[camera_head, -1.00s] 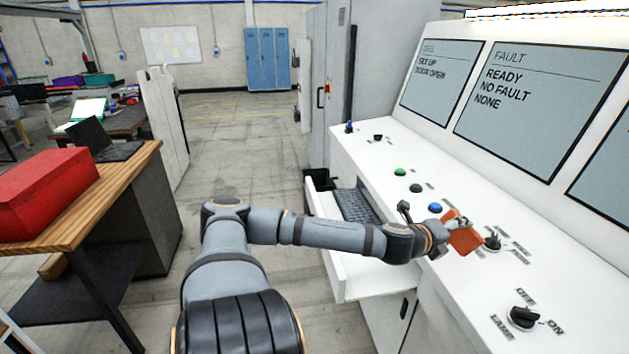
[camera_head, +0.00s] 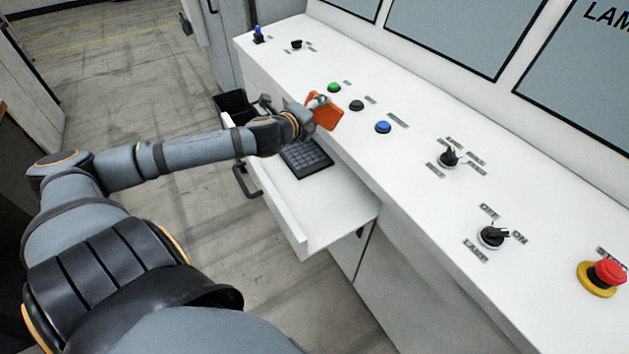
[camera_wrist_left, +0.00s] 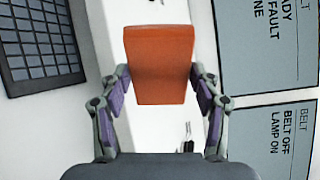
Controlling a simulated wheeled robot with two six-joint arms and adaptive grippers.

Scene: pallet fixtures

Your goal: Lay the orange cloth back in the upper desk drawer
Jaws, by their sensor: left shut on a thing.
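The orange cloth (camera_head: 324,111) is a small flat folded piece, held in my left gripper (camera_head: 313,103) above the near edge of the white console top. In the left wrist view the cloth (camera_wrist_left: 160,62) shows between the two fingers of my left gripper (camera_wrist_left: 162,100). The upper desk drawer (camera_head: 333,208) is pulled out below the console, with a dark keyboard (camera_head: 306,158) lying in its far part. The gripper is beyond the drawer's middle, near its far end and higher up. My right gripper is not in view.
The console top (camera_head: 420,185) carries a green button (camera_head: 334,87), a blue button (camera_head: 383,127), black knobs (camera_head: 492,236) and a red emergency stop (camera_head: 608,272). A black bin (camera_head: 234,104) stands past the drawer. The drawer's near part is bare.

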